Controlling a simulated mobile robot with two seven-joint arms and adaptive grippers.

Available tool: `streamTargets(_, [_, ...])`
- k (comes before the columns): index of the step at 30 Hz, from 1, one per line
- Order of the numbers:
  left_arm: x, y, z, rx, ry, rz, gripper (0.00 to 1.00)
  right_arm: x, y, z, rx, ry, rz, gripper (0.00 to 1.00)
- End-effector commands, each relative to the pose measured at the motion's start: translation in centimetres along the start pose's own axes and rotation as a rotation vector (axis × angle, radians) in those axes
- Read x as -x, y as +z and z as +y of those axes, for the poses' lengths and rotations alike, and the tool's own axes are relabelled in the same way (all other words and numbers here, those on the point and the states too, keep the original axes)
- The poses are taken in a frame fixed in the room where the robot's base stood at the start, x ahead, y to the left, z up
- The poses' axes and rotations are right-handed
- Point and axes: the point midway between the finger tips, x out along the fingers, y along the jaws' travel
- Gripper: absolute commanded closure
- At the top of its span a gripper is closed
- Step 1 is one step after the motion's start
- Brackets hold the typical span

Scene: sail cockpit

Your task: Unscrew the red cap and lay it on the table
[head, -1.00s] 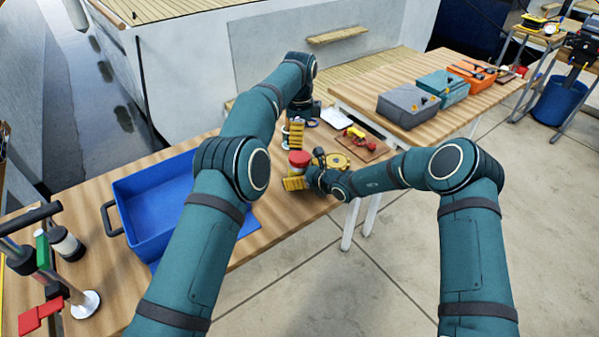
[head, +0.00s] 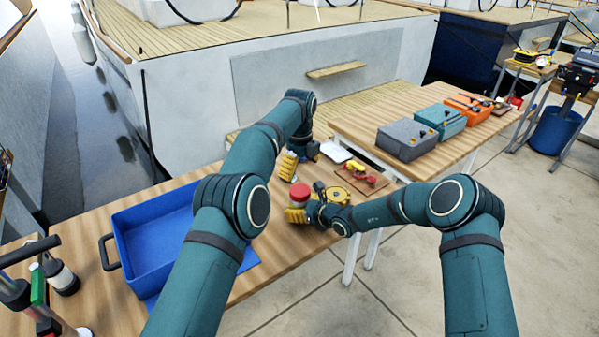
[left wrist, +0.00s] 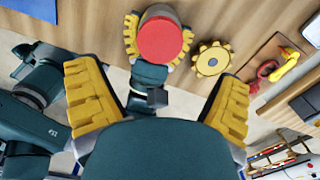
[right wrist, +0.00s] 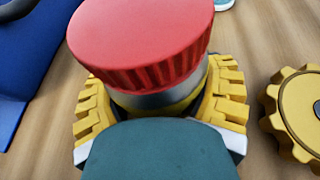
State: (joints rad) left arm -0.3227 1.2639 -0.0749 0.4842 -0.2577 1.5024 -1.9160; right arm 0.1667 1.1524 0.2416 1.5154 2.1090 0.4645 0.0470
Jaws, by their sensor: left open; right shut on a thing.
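The red cap (head: 300,192) sits on top of a jar, and only a grey and yellow band of the jar (right wrist: 165,98) shows below it. In the right wrist view the cap (right wrist: 140,40) is seen close, with its ribbed side. My right gripper (head: 298,214) is shut around the jar, below the cap. My left gripper (head: 288,165) is open and empty, behind the cap in the head view. In the left wrist view the cap (left wrist: 162,40) lies ahead of its spread fingers, apart from them. The wooden table (head: 275,262) is below.
A yellow knobbed wheel (left wrist: 211,58) lies on the table beside the jar. A board with red and yellow parts (head: 365,177) and a white tray (head: 335,152) are behind. A blue bin (head: 150,240) stands left. Bare table lies in front of the jar.

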Motion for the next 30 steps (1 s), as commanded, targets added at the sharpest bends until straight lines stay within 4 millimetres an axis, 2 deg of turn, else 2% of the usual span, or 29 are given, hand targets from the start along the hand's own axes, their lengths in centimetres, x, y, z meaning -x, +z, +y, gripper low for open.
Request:
streamTargets(6, [0.0, 0.0, 0.0, -0.363, -0.002, 0.004, 0.07, 0.0, 0.1, 0.0, 0.000, -0.001, -0.001, 1.00])
streamTargets(12, [0.0, 0.1, 0.0, -0.584, -0.003, 0.005, 0.07, 0.0, 0.1, 0.0, 0.001, -0.001, -0.001, 1.00])
streamTargets(20, [-0.9, 0.1, 0.1, -0.665, -0.001, 0.008, 0.07, 0.0, 0.1, 0.0, 0.001, -0.001, -0.002, 1.00])
streamTargets(30, [-5.7, 0.0, 0.1, -0.662, -0.001, 0.007, 0.07, 0.0, 0.1, 0.0, 0.001, 0.000, -0.002, 1.00])
